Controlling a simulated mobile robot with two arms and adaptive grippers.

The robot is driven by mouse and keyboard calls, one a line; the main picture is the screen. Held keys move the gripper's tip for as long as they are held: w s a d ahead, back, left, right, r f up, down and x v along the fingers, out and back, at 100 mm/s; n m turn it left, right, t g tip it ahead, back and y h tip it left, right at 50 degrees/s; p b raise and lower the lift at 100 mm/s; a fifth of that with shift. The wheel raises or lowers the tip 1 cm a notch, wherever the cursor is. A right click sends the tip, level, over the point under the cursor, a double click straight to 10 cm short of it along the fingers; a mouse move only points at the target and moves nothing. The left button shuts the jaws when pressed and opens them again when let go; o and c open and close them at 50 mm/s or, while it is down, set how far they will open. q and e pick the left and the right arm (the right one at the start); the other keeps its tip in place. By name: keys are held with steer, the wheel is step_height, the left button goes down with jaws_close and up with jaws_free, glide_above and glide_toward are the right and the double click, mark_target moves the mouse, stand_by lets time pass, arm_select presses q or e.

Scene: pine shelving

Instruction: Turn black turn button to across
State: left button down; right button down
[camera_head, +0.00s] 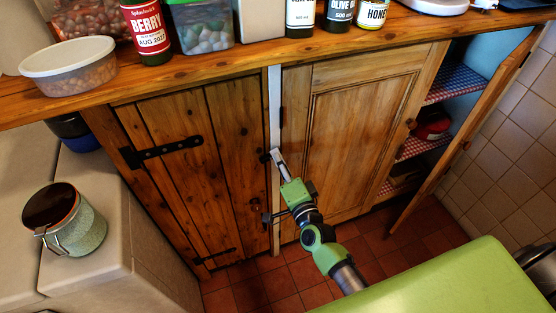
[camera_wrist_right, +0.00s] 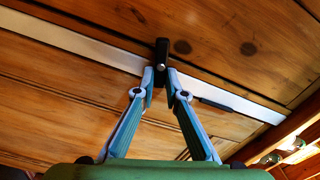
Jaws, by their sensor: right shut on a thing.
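The black turn button (camera_head: 264,157) sits on the pale upright strip (camera_head: 275,110) between the plank door (camera_head: 180,170) and the panelled door (camera_head: 345,140). In the right wrist view the button (camera_wrist_right: 162,50) is a short dark bar with a bright screw head, lying across the pale strip (camera_wrist_right: 80,42). My right gripper (camera_head: 275,155) reaches it from below right in the head view. Its two fingertips (camera_wrist_right: 160,78) are closed around one end of the button, which is partly hidden between them. My left gripper is not in view.
The wooden counter (camera_head: 235,68) above holds jars, bottles and tubs. At right a cabinet door (camera_head: 465,135) stands open. A lidded jar (camera_head: 65,220) stands at left, and a green surface (camera_head: 450,285) is in front.

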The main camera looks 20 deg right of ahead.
steer(key=shift+f+m+b, duration=0.15)
steer(key=shift+m+b, duration=0.15)
steer(key=shift+m, duration=0.65)
steer(key=shift+f+m+b, duration=0.15)
steer(key=shift+m+b, duration=0.1)
steer(key=shift+m, duration=0.7)
steer(key=c, duration=2.1)
jaws_free()
steer(key=shift+s, duration=0.1)
steer(key=s, duration=1.1)
steer(key=shift+s+d, duration=0.25)
steer(key=shift+s, duration=0.15)
